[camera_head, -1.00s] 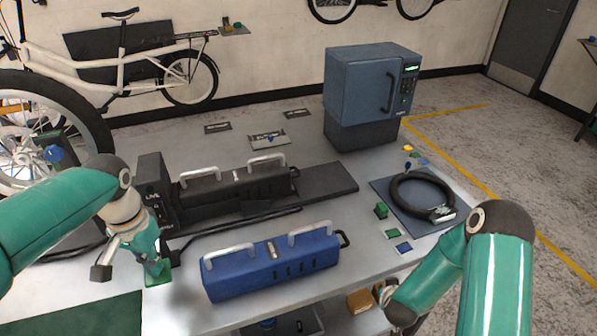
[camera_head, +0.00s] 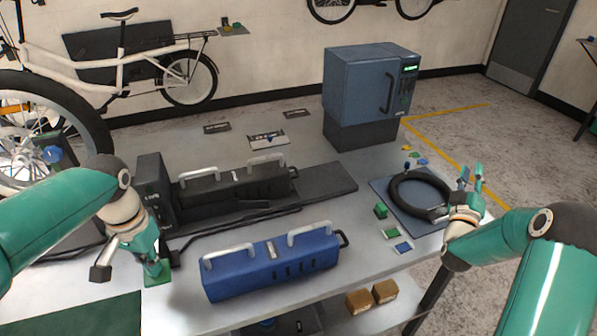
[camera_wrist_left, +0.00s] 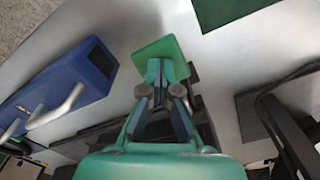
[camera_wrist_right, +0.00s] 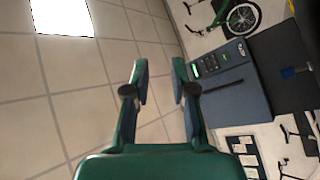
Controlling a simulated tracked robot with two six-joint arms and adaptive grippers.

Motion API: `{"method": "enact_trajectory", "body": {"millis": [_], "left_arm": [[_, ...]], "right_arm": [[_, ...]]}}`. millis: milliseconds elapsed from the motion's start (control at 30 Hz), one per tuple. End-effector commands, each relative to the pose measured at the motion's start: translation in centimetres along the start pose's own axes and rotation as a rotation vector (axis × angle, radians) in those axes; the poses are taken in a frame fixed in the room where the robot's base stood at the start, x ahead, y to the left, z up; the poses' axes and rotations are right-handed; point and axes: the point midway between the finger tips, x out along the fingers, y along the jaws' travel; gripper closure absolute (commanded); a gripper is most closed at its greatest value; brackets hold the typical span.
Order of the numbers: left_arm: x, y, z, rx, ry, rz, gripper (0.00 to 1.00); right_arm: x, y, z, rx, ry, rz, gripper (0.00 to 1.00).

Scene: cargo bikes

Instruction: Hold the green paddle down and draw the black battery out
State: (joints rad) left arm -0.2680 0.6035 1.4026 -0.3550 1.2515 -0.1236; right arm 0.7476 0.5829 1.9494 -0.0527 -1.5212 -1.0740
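The black battery (camera_head: 235,190), with two pale handles on top, lies in the dark dock with its left end against the upright block (camera_head: 153,185). The green paddle (camera_head: 157,279) is a flat plate at the front left of the dock; it also shows in the left wrist view (camera_wrist_left: 160,46). My left gripper (camera_head: 155,264) points down with its fingertips together on the paddle, touching it as far as I can see; they hide part of it. My right gripper (camera_head: 471,174) is open and empty, fingers pointing up, above the table's right side, far from the battery.
A blue battery (camera_head: 270,268) with two handles lies in front of the dock. A black cable loop on a blue mat (camera_head: 388,187) lies at right, near small coloured blocks. A blue-grey cabinet (camera_head: 355,85) stands behind. Cardboard boxes (camera_head: 371,297) are below the table edge.

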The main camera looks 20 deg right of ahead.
Motion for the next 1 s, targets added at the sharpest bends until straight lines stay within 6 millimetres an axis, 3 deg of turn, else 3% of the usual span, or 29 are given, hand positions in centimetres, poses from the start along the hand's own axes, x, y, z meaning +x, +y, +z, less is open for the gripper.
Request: {"method": "enact_trajectory", "body": {"millis": [33, 267, 500, 600, 733, 1000], "left_arm": [[0.1, 0.0, 0.0, 0.000, -0.001, 0.000, 1.00], [0.0, 0.0, 0.0, 0.000, -0.001, 0.000, 1.00], [0.0, 0.0, 0.0, 0.000, 0.000, 0.000, 1.00], [0.0, 0.0, 0.0, 0.000, 0.000, 0.000, 1.00], [0.0, 0.0, 0.0, 0.000, 0.000, 0.000, 1.00], [0.0, 0.0, 0.0, 0.000, 0.000, 0.000, 1.00]], "right_arm": [[0.4, -1.8, -2.6, 0.013, 0.081, -0.056, 0.75], [-0.8, -9.7, -13.9, 0.005, 0.449, -0.323, 0.75], [-6.8, -16.9, -24.4, -0.109, 0.866, -0.584, 0.75], [-9.9, -19.3, -27.2, -0.185, 1.025, -0.668, 0.75], [-12.9, -21.3, -29.3, -0.277, 1.178, -0.736, 0.75], [-15.3, -23.1, -30.7, -0.360, 1.295, -0.783, 0.75]]}}
